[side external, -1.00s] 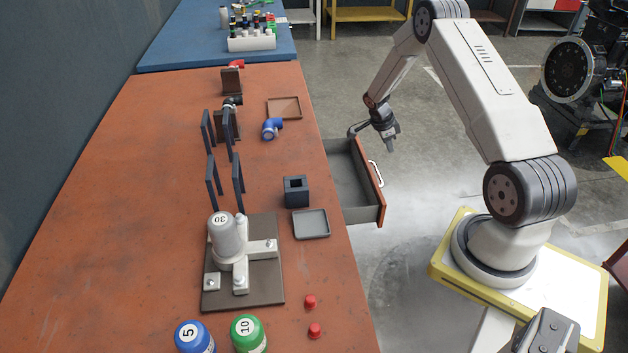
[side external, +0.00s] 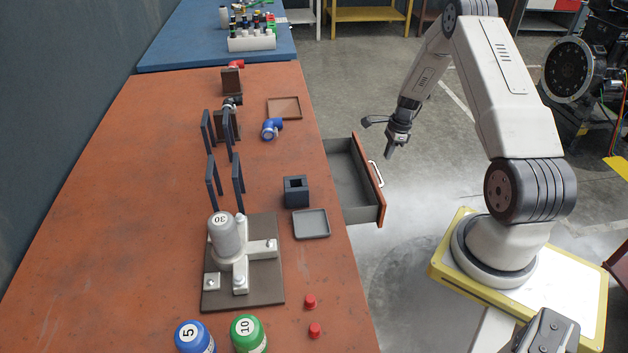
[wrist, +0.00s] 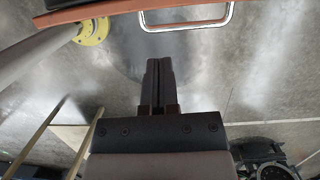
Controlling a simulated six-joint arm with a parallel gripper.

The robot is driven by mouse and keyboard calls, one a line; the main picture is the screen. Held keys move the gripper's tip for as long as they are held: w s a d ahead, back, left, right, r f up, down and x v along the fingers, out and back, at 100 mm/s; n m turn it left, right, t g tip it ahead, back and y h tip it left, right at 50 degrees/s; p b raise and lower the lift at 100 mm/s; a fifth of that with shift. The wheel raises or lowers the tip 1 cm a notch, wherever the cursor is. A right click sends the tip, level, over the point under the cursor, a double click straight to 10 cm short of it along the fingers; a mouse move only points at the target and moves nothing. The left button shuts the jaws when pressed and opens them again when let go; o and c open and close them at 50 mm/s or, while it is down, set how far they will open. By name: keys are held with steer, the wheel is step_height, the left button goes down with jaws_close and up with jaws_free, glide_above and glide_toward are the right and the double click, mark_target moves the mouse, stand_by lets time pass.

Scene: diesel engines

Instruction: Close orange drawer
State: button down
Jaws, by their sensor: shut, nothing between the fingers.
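The orange drawer (side external: 380,199) stands open, pulled out to the right from under the orange table's edge. Its grey inside looks empty. Its white handle (side external: 376,174) is on the outer front face. In the wrist view the handle (wrist: 187,27) is a pale loop at the top, below the orange drawer front (wrist: 185,14). My gripper (side external: 389,156) is shut and empty. It is just outside the drawer, beyond the handle in the side view, and apart from it. In the wrist view the gripper's fingers (wrist: 158,62) are together, with floor behind them.
The orange table (side external: 130,200) holds a dark square block (side external: 296,191), a grey tray (side external: 311,224), a blue pipe elbow (side external: 271,129) and a grey fixture (side external: 240,262). Open floor lies in front of the drawer.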

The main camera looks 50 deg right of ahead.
steer(key=shift+w+d+r+t, duration=0.1)
steer(key=shift+d+t, duration=0.05)
steer(key=shift+t, duration=0.15)
steer(key=x, duration=1)
stand_by(0.4)
steer(key=w+a, duration=1)
steer(key=shift+w+a, duration=0.15)
steer(key=shift+a, duration=0.05)
stand_by(0.4)
steer(key=shift+r, duration=0.15)
